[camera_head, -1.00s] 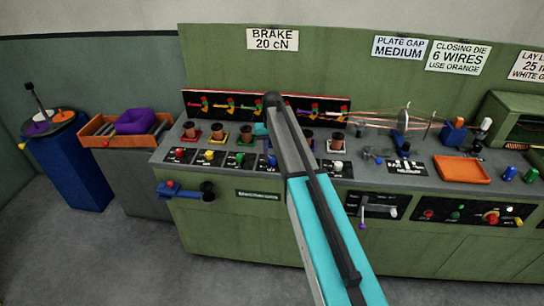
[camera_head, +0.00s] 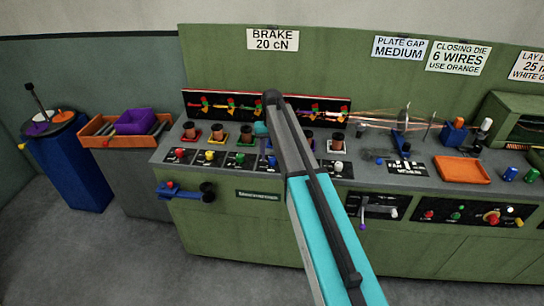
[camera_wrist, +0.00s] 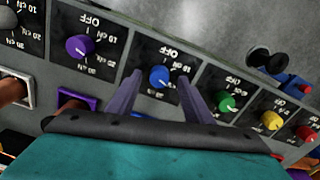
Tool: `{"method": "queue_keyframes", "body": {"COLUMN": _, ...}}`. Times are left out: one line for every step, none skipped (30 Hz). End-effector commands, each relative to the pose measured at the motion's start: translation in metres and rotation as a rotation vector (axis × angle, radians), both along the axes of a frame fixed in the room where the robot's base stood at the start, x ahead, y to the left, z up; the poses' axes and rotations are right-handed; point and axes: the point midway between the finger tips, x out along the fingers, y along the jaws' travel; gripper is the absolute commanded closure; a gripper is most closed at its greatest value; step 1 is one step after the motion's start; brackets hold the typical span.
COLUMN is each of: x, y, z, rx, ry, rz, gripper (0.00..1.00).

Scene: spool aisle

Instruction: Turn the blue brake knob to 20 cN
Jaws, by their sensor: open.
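The blue brake knob (camera_wrist: 159,77) sits on a black dial plate in the wrist view, with OFF and cN marks that appear upside down. A pale pointer mark shows on it, but its exact setting is too small to read. My gripper (camera_wrist: 159,75) is open, with one finger on each side of the knob; I cannot tell whether either touches it. In the head view the blue knob (camera_head: 272,160) shows just left of my arm, and the fingers are hidden. A sign (camera_head: 273,39) on the back panel reads BRAKE 20 cN.
A purple knob (camera_wrist: 80,46) and a green knob (camera_wrist: 226,102) flank the blue one. Yellow (camera_wrist: 271,121) and red (camera_wrist: 306,132) knobs stand farther right. Copper spools (camera_head: 218,133) stand behind the knob row. An orange tray (camera_head: 462,170) lies farther right on the bench.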

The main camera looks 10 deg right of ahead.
Motion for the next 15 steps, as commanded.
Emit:
{"method": "queue_keyframes", "body": {"x": 0.000, "y": 0.000, "z": 0.004, "rx": 0.000, "ry": -0.002, "rz": 0.000, "gripper": 0.54}}
{"method": "queue_keyframes", "body": {"x": 0.000, "y": 0.000, "z": 0.007, "rx": 0.000, "ry": -0.002, "rz": 0.000, "gripper": 0.54}}
{"method": "queue_keyframes", "body": {"x": 0.000, "y": 0.000, "z": 0.011, "rx": 0.000, "ry": -0.001, "rz": 0.000, "gripper": 0.54}}
{"method": "queue_keyframes", "body": {"x": 0.000, "y": 0.000, "z": 0.014, "rx": 0.000, "ry": -0.001, "rz": 0.000, "gripper": 0.54}}
{"method": "queue_keyframes", "body": {"x": 0.000, "y": 0.000, "z": 0.017, "rx": 0.000, "ry": -0.001, "rz": 0.000, "gripper": 0.54}}
{"method": "queue_keyframes", "body": {"x": 0.001, "y": 0.000, "z": 0.022, "rx": 0.000, "ry": -0.002, "rz": 0.000, "gripper": 0.54}}
{"method": "queue_keyframes", "body": {"x": 0.001, "y": 0.000, "z": 0.026, "rx": 0.000, "ry": -0.002, "rz": 0.000, "gripper": 0.54}}
{"method": "queue_keyframes", "body": {"x": 0.001, "y": 0.000, "z": 0.030, "rx": 0.000, "ry": -0.002, "rz": 0.000, "gripper": 0.54}}
{"method": "queue_keyframes", "body": {"x": 0.001, "y": 0.000, "z": 0.034, "rx": 0.000, "ry": -0.001, "rz": 0.000, "gripper": 0.54}}
{"method": "queue_keyframes", "body": {"x": 0.001, "y": 0.000, "z": 0.038, "rx": 0.000, "ry": -0.002, "rz": 0.000, "gripper": 0.54}}
{"method": "queue_keyframes", "body": {"x": 0.001, "y": 0.000, "z": 0.042, "rx": 0.000, "ry": -0.002, "rz": 0.000, "gripper": 0.54}}
{"method": "queue_keyframes", "body": {"x": 0.000, "y": 0.000, "z": 0.048, "rx": 0.000, "ry": -0.002, "rz": 0.000, "gripper": 0.54}}
{"method": "queue_keyframes", "body": {"x": 0.001, "y": 0.000, "z": 0.052, "rx": 0.000, "ry": -0.001, "rz": 0.000, "gripper": 0.54}}
{"method": "queue_keyframes", "body": {"x": 0.001, "y": 0.000, "z": 0.055, "rx": 0.000, "ry": -0.001, "rz": 0.000, "gripper": 0.54}}
{"method": "queue_keyframes", "body": {"x": 0.001, "y": 0.000, "z": 0.061, "rx": 0.000, "ry": -0.002, "rz": 0.000, "gripper": 0.54}}
